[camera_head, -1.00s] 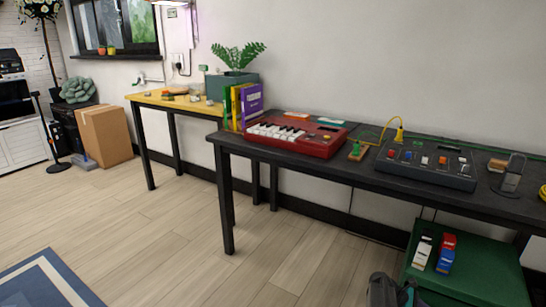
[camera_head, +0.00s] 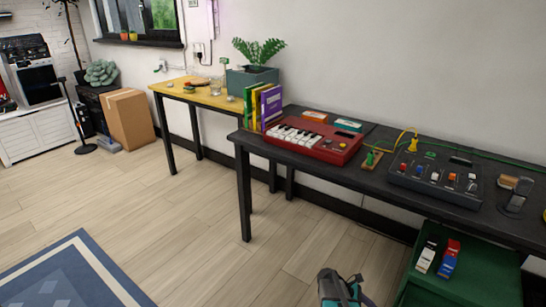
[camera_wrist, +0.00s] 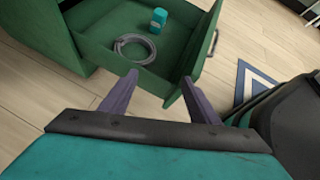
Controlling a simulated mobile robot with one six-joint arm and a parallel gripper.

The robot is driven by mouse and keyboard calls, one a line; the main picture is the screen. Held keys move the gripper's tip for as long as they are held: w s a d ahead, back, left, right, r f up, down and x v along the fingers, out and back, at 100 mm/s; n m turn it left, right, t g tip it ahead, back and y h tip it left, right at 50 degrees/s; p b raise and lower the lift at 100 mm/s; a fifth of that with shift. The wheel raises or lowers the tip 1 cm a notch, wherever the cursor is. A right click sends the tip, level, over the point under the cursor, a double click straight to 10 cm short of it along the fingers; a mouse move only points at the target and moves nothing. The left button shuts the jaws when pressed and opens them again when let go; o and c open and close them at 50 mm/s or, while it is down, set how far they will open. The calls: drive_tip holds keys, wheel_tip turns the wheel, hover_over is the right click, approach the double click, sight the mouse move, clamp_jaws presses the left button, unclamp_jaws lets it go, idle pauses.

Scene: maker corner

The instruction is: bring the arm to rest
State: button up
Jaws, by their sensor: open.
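My gripper (camera_wrist: 162,88) is open in the wrist view, its two purple-grey fingers spread apart with nothing between them. It points toward an open green drawer (camera_wrist: 112,52) beyond the fingertips. In the head view only a grey and teal part of my arm (camera_head: 340,290) shows at the bottom edge, in front of the floor and left of the green cabinet (camera_head: 480,270). The fingers cannot be made out there.
The drawer holds a grey cable coil (camera_wrist: 134,50) and a teal container (camera_wrist: 158,20). Small boxes (camera_head: 427,256) stand on the cabinet. The dark table (camera_head: 320,172) carries a red keyboard (camera_head: 312,140) and a control box (camera_head: 436,178). Open floor (camera_head: 190,220) lies left.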

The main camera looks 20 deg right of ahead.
drive_tip(key=s+a+r+m+y+p, duration=0.2)
drive_tip(key=s+a+m+y+p, duration=0.1)
drive_tip(key=a, duration=0.8)
drive_tip(key=s+a+r+m+y+p, duration=0.2)
drive_tip(key=s+a+m+p, duration=0.3)
drive_tip(key=a, duration=0.7)
drive_tip(key=s+a+r+m+t+y+p, duration=0.1)
drive_tip(key=s+a+r+m+y+p, duration=0.1)
drive_tip(key=a, duration=1)
drive_tip(key=s+m+y+p, duration=0.1)
drive_tip(key=s+m+p, duration=0.1)
drive_tip(key=s+p, duration=0.1)
drive_tip(key=shift+s+a+r+y+p, duration=0.15)
drive_tip(key=shift+s+a+y+p, duration=0.15)
drive_tip(key=shift+s, duration=0.2)
